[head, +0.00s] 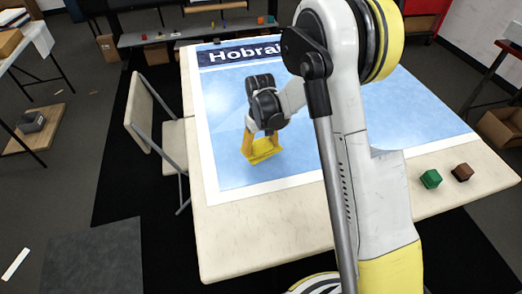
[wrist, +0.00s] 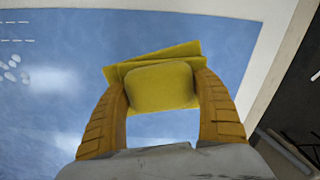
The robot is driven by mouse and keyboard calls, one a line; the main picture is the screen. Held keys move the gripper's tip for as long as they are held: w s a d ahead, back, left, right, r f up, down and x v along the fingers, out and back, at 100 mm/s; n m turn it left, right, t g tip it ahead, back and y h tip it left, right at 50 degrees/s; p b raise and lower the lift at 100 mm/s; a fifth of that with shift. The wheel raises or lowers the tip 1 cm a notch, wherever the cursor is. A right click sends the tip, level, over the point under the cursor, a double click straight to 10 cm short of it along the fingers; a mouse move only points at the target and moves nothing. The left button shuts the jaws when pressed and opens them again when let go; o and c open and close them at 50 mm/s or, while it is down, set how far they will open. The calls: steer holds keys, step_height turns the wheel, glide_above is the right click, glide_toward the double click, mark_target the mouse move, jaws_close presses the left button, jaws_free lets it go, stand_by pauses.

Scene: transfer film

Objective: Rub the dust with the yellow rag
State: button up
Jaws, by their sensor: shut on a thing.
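My gripper (head: 264,150) is over the left part of the blue poster on the table. Its two orange-yellow fingers are closed on the yellow rag (head: 262,154). In the wrist view the rag (wrist: 160,86) lies folded between the fingertips of my gripper (wrist: 162,95), with its far edge sticking out beyond them. The rag is at or just above the poster; I cannot tell if it touches. My arm hides the middle of the poster in the head view.
The poster (head: 228,98) covers most of the pale table (head: 262,236). A green cube (head: 431,178) and a brown cube (head: 462,172) sit at the table's right front. A folding chair (head: 152,118) stands against the left side.

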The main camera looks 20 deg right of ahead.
steer(key=shift+r+p, duration=0.6)
steer(key=shift+r, duration=0.7)
steer(key=shift+s, duration=0.1)
